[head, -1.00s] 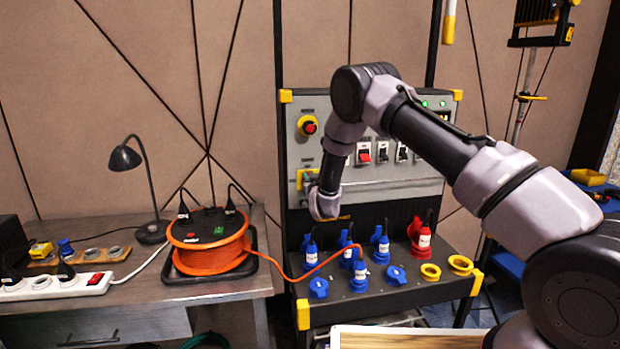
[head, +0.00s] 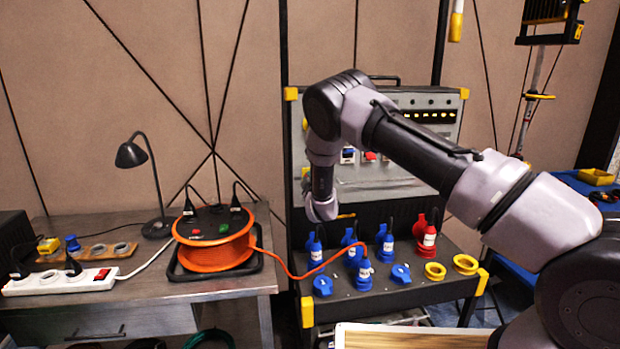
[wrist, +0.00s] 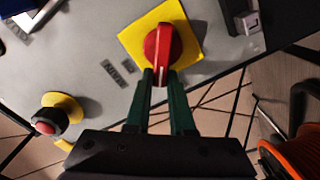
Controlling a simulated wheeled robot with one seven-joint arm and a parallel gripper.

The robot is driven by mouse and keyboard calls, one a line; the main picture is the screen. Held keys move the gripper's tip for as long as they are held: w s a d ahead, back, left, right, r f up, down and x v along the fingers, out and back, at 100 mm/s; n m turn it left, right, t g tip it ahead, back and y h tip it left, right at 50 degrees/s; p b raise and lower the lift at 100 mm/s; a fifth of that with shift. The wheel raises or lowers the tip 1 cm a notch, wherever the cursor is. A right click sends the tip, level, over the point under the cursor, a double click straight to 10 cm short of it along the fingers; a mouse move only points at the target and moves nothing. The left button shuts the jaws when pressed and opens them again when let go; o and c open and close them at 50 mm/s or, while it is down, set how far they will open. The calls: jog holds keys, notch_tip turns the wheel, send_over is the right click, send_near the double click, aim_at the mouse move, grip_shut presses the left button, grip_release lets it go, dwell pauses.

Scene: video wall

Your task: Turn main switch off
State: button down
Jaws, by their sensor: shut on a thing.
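The main switch (wrist: 163,42) is a red rotary handle with a white line, on a yellow square plate (wrist: 190,27) on the grey panel, in the wrist view. My gripper (wrist: 161,74) has its two green fingers on either side of the handle's near end and is shut on it. The handle's white line runs roughly along the fingers. In the head view, my wrist (head: 322,205) is low in front of the panel's left side, and my arm hides the switch and fingers.
A red push button (wrist: 45,128) on a yellow ring is at lower left in the wrist view. In the head view, blue plugs (head: 363,272) and a red plug (head: 428,240) stand on the shelf below. An orange cable reel (head: 215,250) is on the left table.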

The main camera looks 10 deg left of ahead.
jog(key=shift+s+a+f+n, duration=0.1)
jog(key=shift+f+n, duration=0.25)
jog(key=shift+n, duration=0.85)
jog(key=shift+a+f+n, duration=0.1)
jog(key=shift+f+n, duration=0.25)
jog(key=shift+n, duration=0.85)
jog(key=shift+s+a+f+n, duration=0.1)
jog(key=shift+f+n, duration=0.25)
jog(key=shift+n, duration=0.85)
jog(key=c, duration=0.8)
grip_release()
jog(key=v, duration=1)
jog(key=shift+s+d, duration=0.15)
jog(key=shift+s, duration=0.2)
